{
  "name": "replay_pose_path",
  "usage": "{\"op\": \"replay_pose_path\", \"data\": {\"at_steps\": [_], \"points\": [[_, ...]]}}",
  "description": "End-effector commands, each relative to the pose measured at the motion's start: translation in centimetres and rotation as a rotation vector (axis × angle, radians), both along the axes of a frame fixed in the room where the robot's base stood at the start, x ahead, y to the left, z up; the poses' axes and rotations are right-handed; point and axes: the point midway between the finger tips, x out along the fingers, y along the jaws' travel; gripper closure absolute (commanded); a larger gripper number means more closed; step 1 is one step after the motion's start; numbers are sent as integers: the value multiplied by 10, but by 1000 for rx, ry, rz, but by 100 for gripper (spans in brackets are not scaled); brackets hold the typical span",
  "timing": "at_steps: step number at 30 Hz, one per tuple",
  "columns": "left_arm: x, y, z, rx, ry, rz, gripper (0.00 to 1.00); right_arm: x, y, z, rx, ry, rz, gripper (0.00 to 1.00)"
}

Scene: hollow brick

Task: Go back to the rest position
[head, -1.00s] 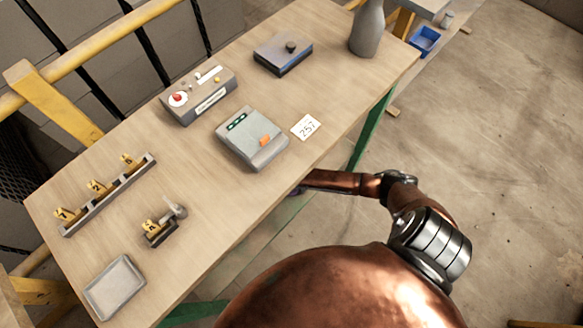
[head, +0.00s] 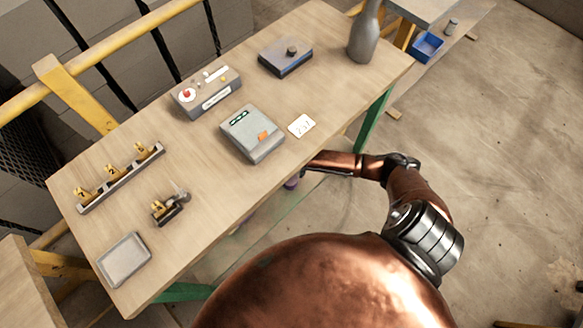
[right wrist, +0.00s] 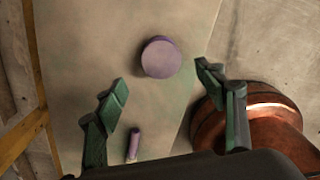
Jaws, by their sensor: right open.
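My right gripper (right wrist: 162,80) is open and empty in the right wrist view, its two dark green fingers spread apart. Beyond and between the fingers is a round purple-topped object (right wrist: 160,57) on a pale flat surface (right wrist: 95,45). A small purple stick-like object (right wrist: 133,145) shows lower down. In the head view my right arm reaches left to the front edge of the wooden table (head: 215,205), where its end is hidden. My left gripper is in neither view.
The table holds a grey tray (head: 124,260), a rack of numbered yellow pieces (head: 120,178), a red-button box (head: 206,93), a scale-like device (head: 252,134), a knobbed box (head: 286,57) and a grey bottle (head: 364,35). The floor right of the table is open.

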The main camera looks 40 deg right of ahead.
Motion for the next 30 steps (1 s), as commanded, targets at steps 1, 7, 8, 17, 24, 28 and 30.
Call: {"op": "replay_pose_path", "data": {"at_steps": [1, 7, 8, 17, 24, 28, 30], "points": [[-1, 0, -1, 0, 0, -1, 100, 0, 0, 2, 0, 0, 0, 36], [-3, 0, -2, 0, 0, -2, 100, 0, 0, 2, -1, 1, 0, 36], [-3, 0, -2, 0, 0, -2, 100, 0, 0, 2, 0, 1, 0, 36], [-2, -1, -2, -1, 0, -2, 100, 0, 0, 2, -1, 1, 0, 36], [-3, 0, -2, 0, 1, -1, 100, -21, 16, -7, 27, 1, -76, 36], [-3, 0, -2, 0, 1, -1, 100, -64, 45, -17, 85, -6, -292, 36], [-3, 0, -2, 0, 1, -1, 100, -91, 57, -19, 119, -12, -463, 36]]}}
